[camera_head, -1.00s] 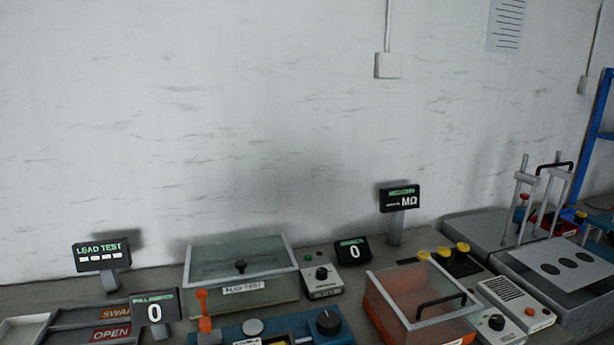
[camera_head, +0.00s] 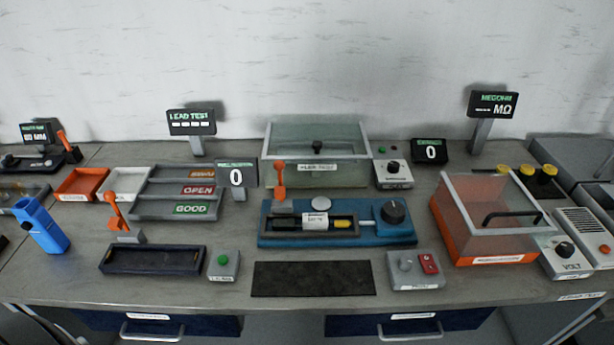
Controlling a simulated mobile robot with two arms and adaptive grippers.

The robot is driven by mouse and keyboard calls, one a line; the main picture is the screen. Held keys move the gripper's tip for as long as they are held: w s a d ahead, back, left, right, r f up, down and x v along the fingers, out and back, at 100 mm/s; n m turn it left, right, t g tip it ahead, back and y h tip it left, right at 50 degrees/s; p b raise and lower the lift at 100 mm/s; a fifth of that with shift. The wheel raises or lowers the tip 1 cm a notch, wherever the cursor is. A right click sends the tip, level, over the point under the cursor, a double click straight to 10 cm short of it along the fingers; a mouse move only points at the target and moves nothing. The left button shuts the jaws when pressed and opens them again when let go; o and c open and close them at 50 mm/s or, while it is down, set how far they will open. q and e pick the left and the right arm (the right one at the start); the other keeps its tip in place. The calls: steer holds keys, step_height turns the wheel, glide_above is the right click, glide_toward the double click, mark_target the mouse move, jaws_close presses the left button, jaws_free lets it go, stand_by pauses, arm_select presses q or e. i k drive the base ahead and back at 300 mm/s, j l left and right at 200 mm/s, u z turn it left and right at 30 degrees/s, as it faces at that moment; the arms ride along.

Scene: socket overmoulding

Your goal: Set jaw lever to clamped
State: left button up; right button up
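A blue test fixture (camera_head: 345,234) stands in the middle of the bench. An orange lever (camera_head: 280,177) stands upright at its left end. A part with a white label (camera_head: 316,221) and a yellow end (camera_head: 343,224) lies in the fixture's dark slot. A black knob (camera_head: 392,211) is at its right end. A second orange lever (camera_head: 117,212) stands, slightly tilted, behind a dark tray (camera_head: 150,260) at the left. A third orange lever (camera_head: 66,142) is on a black device at the far left. I cannot read which lever is named jaw lever. Neither gripper is in view.
A clear lidded box (camera_head: 318,152) stands behind the fixture. An orange-based box with a handle (camera_head: 490,230) is at the right. A black mat (camera_head: 312,279) lies in front, between a green-button box (camera_head: 223,265) and a red-switch box (camera_head: 414,270). A blue holder (camera_head: 41,226) is at left.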

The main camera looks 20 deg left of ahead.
mark_target(279, 165)
steer(key=k+j+z, duration=0.1)
steer(key=j+z, duration=0.15)
steer(key=j, duration=0.15)
steer(key=k+j+z, duration=0.15)
steer(key=j+z, duration=0.15)
steer(key=k+j+z, duration=0.45)
steer(key=k+j, duration=0.55)
steer(key=j, duration=0.35)
steer(key=k+j+z, duration=0.2)
steer(key=k+j, duration=0.6)
steer(key=j, duration=0.15)
steer(key=k+j, duration=0.85)
steer(key=i+u, duration=0.1)
steer(key=u, duration=0.6)
steer(key=i+l+u, duration=0.15)
steer(key=l, duration=0.15)
steer(key=i+l+u, duration=0.2)
steer(key=l, duration=0.15)
steer(key=i+l+u, duration=0.15)
steer(key=l, duration=0.15)
steer(key=l+u, duration=0.15)
steer(key=l, duration=0.25)
steer(key=i+l, duration=0.2)
steer(key=l, duration=0.2)
